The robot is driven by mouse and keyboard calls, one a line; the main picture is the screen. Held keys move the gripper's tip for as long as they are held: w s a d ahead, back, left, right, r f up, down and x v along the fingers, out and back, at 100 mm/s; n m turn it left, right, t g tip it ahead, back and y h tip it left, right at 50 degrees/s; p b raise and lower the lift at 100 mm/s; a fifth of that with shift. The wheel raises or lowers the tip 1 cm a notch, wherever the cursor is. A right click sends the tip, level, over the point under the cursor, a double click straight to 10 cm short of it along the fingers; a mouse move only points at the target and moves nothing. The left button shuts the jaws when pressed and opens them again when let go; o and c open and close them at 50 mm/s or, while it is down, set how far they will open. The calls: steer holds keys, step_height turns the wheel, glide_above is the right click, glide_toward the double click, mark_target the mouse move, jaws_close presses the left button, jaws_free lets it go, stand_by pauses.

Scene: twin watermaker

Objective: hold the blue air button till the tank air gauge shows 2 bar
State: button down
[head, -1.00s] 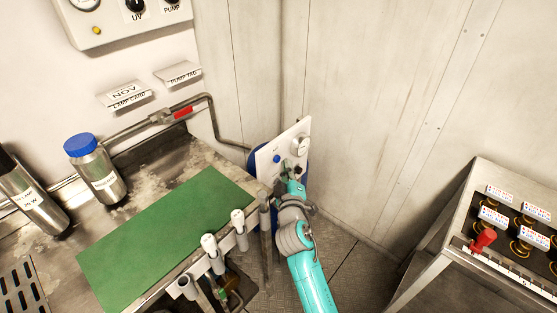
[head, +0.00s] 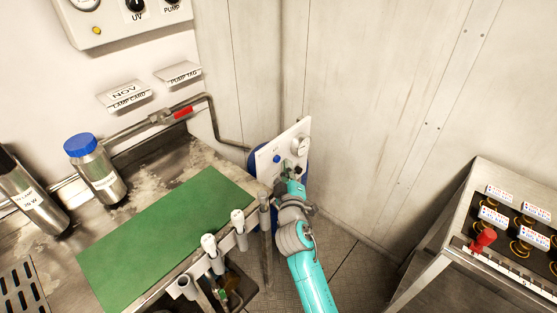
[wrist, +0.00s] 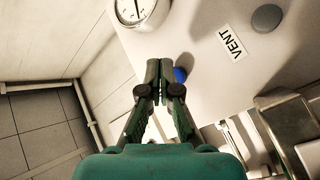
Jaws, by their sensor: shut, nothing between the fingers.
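A white panel (head: 267,170) stands in the corner past the bench. The blue air button (head: 276,158) shows on it in the head view. In the wrist view the blue button (wrist: 180,75) is partly hidden right beside my fingertips. My gripper (head: 289,171) is at the panel, shut and empty; its fingers (wrist: 164,70) point at the panel face in the wrist view. I cannot tell whether they touch the button. The round air gauge (head: 299,145) is on the panel; it also shows cut off in the wrist view (wrist: 134,10). Its reading is too small to tell.
A grey button (wrist: 267,17) sits by a VENT label (wrist: 232,42) on the panel. The bench with a green mat (head: 165,230) and a blue-capped bottle (head: 97,175) is to the left. A rack with a red handle (head: 483,240) stands at the right. Walls close in behind the panel.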

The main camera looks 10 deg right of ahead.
steer(key=shift+w+a, duration=0.1)
steer(key=shift+w, duration=0.05)
steer(key=shift+w+a, duration=0.15)
steer(key=shift+w, duration=0.05)
steer(key=shift+w+a, duration=0.25)
steer(key=shift+w, duration=0.1)
stand_by(2.4)
stand_by(2.8)
steer(key=shift+s+d, duration=0.5)
steer(key=shift+s, duration=0.2)
steer(key=shift+s+d, duration=0.75)
steer(key=shift+s, duration=0.3)
steer(key=shift+s+d, duration=0.75)
steer(key=shift+s, duration=0.25)
